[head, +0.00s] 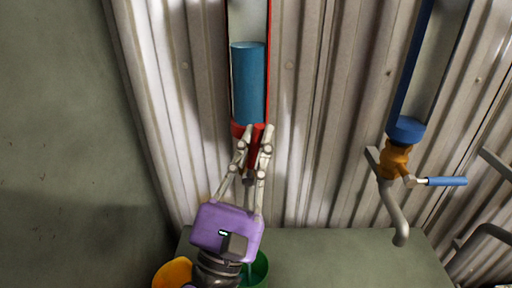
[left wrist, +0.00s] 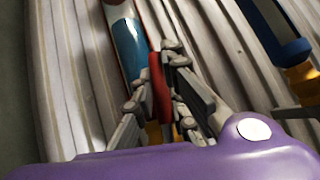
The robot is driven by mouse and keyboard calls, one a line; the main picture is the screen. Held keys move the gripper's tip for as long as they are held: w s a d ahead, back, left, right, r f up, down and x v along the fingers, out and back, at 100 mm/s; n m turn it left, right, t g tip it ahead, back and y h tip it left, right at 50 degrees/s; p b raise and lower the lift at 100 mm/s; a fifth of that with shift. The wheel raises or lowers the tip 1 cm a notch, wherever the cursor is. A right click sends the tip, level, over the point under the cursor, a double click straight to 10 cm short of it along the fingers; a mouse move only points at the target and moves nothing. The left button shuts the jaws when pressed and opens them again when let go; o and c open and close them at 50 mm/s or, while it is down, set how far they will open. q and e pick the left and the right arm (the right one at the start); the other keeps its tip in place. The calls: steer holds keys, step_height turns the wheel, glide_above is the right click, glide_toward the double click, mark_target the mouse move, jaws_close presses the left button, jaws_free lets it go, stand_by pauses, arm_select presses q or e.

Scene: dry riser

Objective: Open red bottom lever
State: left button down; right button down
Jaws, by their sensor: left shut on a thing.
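A red-framed clear column (head: 228,60) holding blue liquid (head: 248,82) stands against the corrugated wall. Below its red base, a red lever (head: 254,150) shows between the fingers of my left gripper (head: 258,130). In the left wrist view, the red lever (left wrist: 160,88) runs down between the fingers of the same gripper (left wrist: 155,95), below the blue liquid (left wrist: 129,46). My left gripper is shut on the red lever, which the fingers partly hide. The valve behind is mostly hidden. My right gripper is not in view.
A blue-framed column (head: 408,125) stands to the right, with an orange valve (head: 396,158), a blue handle (head: 446,181) and a grey spout (head: 394,212). A yellow container (head: 172,274) and a green container (head: 258,270) sit below my gripper. Grey rails are at the right edge.

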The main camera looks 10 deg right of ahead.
arm_select(q)
steer(key=shift+f, duration=0.2)
steer(key=c, duration=1.7)
jaws_free()
steer(key=shift+c, duration=0.2)
steer(key=shift+r, duration=0.1)
steer(key=shift+r, duration=0.1)
steer(key=shift+r, duration=4.9)
